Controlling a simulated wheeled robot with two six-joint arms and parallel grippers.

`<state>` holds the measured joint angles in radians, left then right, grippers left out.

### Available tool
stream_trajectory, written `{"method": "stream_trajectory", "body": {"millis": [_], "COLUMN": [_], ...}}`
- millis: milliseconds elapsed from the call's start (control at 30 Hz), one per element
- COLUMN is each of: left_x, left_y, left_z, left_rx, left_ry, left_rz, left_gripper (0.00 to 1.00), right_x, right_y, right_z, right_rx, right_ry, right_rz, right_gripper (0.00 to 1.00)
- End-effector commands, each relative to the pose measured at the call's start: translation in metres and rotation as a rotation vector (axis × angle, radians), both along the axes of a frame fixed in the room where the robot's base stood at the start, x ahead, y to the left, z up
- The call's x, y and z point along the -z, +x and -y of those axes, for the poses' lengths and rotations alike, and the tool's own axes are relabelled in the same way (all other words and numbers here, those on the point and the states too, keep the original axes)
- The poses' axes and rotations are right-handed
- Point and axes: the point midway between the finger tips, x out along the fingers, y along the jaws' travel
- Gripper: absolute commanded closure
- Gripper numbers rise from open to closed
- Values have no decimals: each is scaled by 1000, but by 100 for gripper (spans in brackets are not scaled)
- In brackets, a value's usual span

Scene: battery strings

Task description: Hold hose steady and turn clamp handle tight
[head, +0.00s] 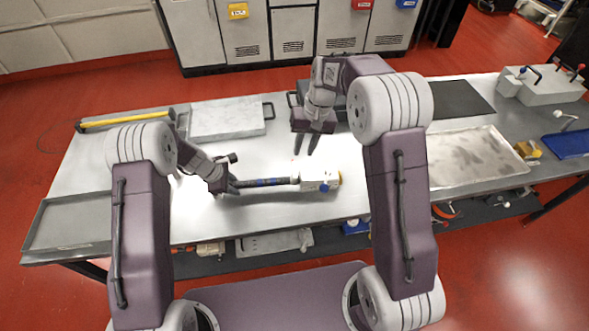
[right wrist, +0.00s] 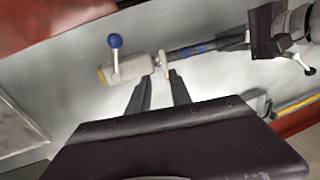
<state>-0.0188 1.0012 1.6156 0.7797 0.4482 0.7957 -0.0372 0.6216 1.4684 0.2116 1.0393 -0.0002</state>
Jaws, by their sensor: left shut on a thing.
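A dark hose (head: 268,183) with blue bands lies across the table. Its right end meets a pale block-shaped fitting (head: 318,180) with a yellowish end. In the right wrist view the hose (right wrist: 200,48) joins the fitting (right wrist: 130,70), and a handle with a blue ball tip (right wrist: 115,41) sticks up from it. A small metal piece (right wrist: 160,64) sits at the joint. My left gripper (head: 233,184) is shut on the hose's left part. My right gripper (head: 308,145) is open and empty, behind the fitting and apart from it; its fingers (right wrist: 160,92) show spread.
A grey lidded case (head: 226,118) and a yellow-barred tool (head: 125,119) lie at the back left. An empty tray (head: 70,222) is at the front left. A wide metal tray (head: 470,155) lies on the right. Bare table surrounds the hose.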

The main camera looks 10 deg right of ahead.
Motion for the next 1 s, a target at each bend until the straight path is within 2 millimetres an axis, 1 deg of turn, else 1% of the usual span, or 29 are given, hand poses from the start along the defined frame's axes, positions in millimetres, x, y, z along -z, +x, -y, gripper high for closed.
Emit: {"method": "stream_trajectory", "body": {"millis": [33,100,233,333,367,467,600,700,833,1000], "left_x": [4,4,4,4,4,4,3,3,3,3], "left_y": [-4,-4,-3,-3,-3,-3,-3,-3,-2,-2], "left_z": [0,0,0,0,0,0,0,0,0,0], "left_rx": [5,4,4,4,4,3,3,3,3,3], "left_ry": [2,1,1,1,1,1,1,1,1,1], "left_rz": [-9,-9,-8,-8,-8,-7,-7,-6,-6,-5], "left_gripper": [100,100,100,100,100,100,100,100,100,100], "right_x": [1,0,0,8,13,34,69,90,108,117], "right_y": [5,9,10,10,10,9,10,11,11,12], "right_z": [-2,-3,-4,-6,-7,-11,-18,-22,-25,-27], "right_rx": [-3,-4,-4,-4,-4,-5,-4,-3,-4,-4], "right_ry": [6,11,14,14,14,14,13,12,12,12], "right_rz": [-2,-4,-4,-5,-6,-8,-8,-6,-4,-2], "right_gripper": [75,75,75,75,75,75,75,75,75,75]}}
